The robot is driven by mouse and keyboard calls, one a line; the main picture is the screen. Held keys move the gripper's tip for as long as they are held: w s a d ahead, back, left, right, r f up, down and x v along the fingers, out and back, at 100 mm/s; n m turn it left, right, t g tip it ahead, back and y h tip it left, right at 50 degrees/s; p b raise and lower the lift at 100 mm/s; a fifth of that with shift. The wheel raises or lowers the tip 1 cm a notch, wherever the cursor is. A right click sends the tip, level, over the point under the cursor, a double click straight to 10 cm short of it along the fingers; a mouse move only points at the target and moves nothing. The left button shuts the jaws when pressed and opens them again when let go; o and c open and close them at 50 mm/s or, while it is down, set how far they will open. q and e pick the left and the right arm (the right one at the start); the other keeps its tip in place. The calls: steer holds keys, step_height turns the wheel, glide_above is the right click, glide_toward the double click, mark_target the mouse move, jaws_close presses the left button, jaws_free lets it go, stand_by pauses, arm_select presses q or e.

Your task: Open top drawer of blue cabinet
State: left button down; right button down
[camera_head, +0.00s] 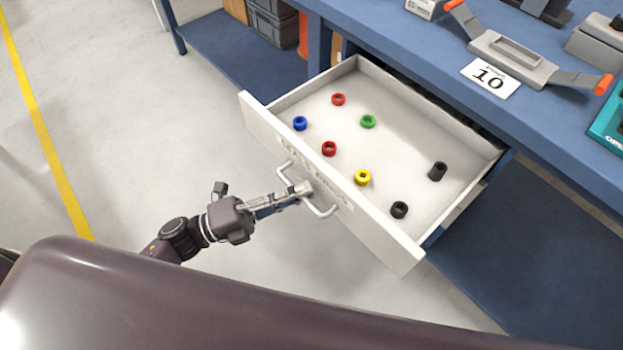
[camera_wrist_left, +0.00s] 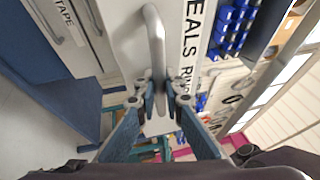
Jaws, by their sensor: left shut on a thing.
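The white top drawer (camera_head: 320,165) under the blue bench is pulled well out, with its inside in view. Its front carries a label and a curved metal handle (camera_head: 319,207). My left gripper (camera_head: 303,190) is shut on this handle in the head view. In the left wrist view, the fingers (camera_wrist_left: 160,85) close around the handle bar (camera_wrist_left: 156,40), beside black label letters. Several coloured rings lie in the drawer: a blue ring (camera_head: 300,123), a green ring (camera_head: 368,121), a yellow ring (camera_head: 363,177), red and black ones. My right gripper is not in view.
The blue bench top (camera_head: 400,60) holds a grey device with orange handles (camera_head: 510,58) and a card marked 10 (camera_head: 490,78). A blue lower shelf (camera_head: 235,50) holds dark crates (camera_head: 272,25). Open grey floor lies left of the drawer.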

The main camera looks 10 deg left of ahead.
arm_select(q)
steer(key=shift+s+a, duration=0.45)
steer(key=shift+s, duration=0.15)
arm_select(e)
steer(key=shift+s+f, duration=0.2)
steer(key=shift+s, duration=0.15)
arm_select(q)
steer(key=c, duration=2.3)
jaws_free()
steer(key=v, duration=1.2)
